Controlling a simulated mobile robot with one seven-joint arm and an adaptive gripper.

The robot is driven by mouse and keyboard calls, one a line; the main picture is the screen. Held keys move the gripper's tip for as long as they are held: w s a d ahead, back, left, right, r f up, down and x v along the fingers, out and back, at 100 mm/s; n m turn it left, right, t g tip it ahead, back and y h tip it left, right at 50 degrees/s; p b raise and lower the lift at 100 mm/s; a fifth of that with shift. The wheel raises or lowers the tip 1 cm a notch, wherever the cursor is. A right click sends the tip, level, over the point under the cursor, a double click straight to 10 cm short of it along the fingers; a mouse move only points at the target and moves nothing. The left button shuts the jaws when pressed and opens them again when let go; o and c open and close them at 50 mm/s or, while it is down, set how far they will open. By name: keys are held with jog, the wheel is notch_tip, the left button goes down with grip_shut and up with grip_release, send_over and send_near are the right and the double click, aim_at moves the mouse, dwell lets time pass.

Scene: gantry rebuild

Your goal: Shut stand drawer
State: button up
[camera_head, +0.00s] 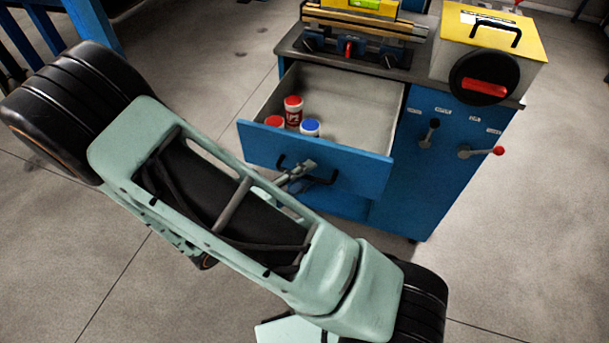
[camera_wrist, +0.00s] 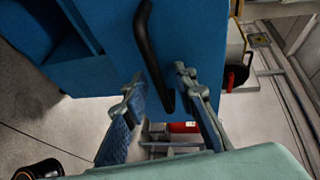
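The stand drawer (camera_head: 350,163) is pulled out of the blue stand (camera_head: 440,165), and its grey inside shows. Its blue front also fills the upper middle of the wrist view (camera_wrist: 105,35). The black drawer handle (camera_wrist: 150,50) runs down the front in that view; in the head view (camera_head: 322,181) it is partly hidden by my gripper. My gripper (camera_wrist: 158,78) is open, with one finger on each side of the handle's lower part. I cannot tell whether a finger touches it. In the head view my gripper (camera_head: 298,174) is at the drawer front.
In the drawer are two red-capped bottles (camera_head: 293,112) and a blue-capped one (camera_head: 310,128). A yellow-topped box (camera_head: 493,42) and a clamp-like fixture (camera_head: 365,28) stand on the stand's top. Levers (camera_head: 478,152) stick out right of the drawer. The floor on the right is clear.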

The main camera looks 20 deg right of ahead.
jog(key=shift+w+d, duration=0.1)
jog(key=shift+c, duration=0.7)
grip_shut()
jog(key=p, duration=0.3)
send_over(328, 121)
jog(key=r+x, duration=0.1)
jog(key=x, duration=0.3)
jog(key=shift+s+d+f, duration=0.1)
jog(key=shift+s+f, duration=0.05)
jog(key=shift+s, duration=0.1)
jog(key=shift+w+d, duration=0.1)
jog(key=shift+w, duration=0.1)
jog(key=shift+r, duration=0.2)
